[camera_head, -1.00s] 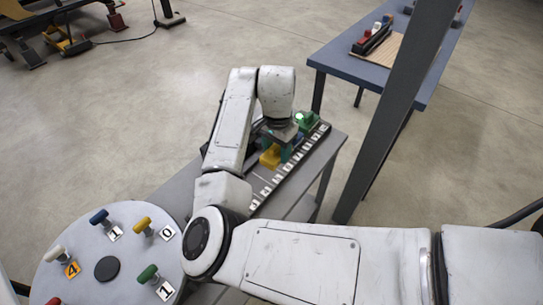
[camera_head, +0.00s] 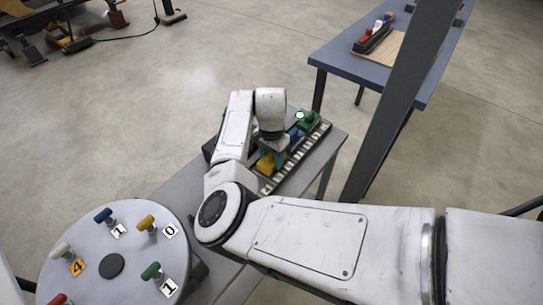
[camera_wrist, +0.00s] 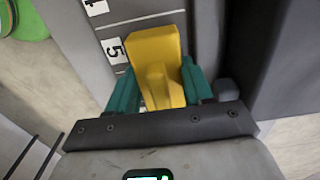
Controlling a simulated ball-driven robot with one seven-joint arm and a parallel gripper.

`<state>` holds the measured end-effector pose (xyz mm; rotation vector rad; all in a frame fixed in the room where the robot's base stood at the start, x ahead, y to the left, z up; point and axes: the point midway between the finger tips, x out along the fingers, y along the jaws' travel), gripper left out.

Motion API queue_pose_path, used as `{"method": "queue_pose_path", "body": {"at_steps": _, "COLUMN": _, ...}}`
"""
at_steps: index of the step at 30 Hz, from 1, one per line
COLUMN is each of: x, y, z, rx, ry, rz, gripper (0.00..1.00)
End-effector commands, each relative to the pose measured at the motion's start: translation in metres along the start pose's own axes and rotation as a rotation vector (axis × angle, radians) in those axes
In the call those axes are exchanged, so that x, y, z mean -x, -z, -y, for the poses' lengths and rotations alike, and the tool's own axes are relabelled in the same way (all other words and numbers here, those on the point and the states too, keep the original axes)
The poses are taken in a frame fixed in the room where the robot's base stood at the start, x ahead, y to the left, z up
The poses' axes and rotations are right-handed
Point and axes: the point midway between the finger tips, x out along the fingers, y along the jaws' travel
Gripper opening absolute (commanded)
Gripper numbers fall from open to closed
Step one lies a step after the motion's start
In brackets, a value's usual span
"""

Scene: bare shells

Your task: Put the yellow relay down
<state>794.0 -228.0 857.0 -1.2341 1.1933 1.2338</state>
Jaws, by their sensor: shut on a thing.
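The yellow relay (camera_wrist: 156,60) is held between the teal fingers of my gripper (camera_wrist: 160,84) in the wrist view. A "5" label lies just left of it, with a "4" label beyond. In the head view the yellow relay (camera_head: 266,164) shows at the rack (camera_head: 292,163), partly hidden by my gripper (camera_head: 274,154). I cannot tell whether its underside touches the rack. A blue relay (camera_head: 296,137) and a green relay (camera_head: 307,120) with a lit lamp stand farther along the rack.
A round grey disc (camera_head: 132,236) at lower left carries several coloured knobs with number cards. The rack lies on a grey table (camera_head: 327,152). A dark post (camera_head: 398,95) rises to the right. A blue table (camera_head: 345,65) stands behind, holding a small rack (camera_head: 374,37).

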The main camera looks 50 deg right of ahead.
Motion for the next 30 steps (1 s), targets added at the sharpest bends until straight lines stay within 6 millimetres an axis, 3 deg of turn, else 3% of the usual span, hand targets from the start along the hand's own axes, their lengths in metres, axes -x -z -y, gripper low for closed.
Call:
{"method": "queue_pose_path", "body": {"at_steps": 2, "x": -0.003, "y": 0.0, "z": 0.0, "rx": 0.0, "ry": 0.0, "rz": 0.0, "gripper": 0.16}}
{"method": "queue_pose_path", "body": {"at_steps": 3, "x": -0.003, "y": 0.0, "z": 0.0, "rx": 0.0, "ry": 0.0, "rz": 0.0, "gripper": 0.52}}
{"method": "queue_pose_path", "body": {"at_steps": 11, "x": -0.002, "y": 0.0, "z": 0.0, "rx": 0.0, "ry": 0.0, "rz": 0.001, "gripper": 0.76}}
{"method": "queue_pose_path", "body": {"at_steps": 22, "x": 0.006, "y": 0.0, "z": 0.0, "rx": 0.0, "ry": 0.0, "rz": -0.001, "gripper": 0.76}}
{"method": "queue_pose_path", "body": {"at_steps": 30, "x": 0.056, "y": 0.0, "z": 0.001, "rx": -0.001, "ry": 0.003, "rz": -0.002, "gripper": 0.76}}
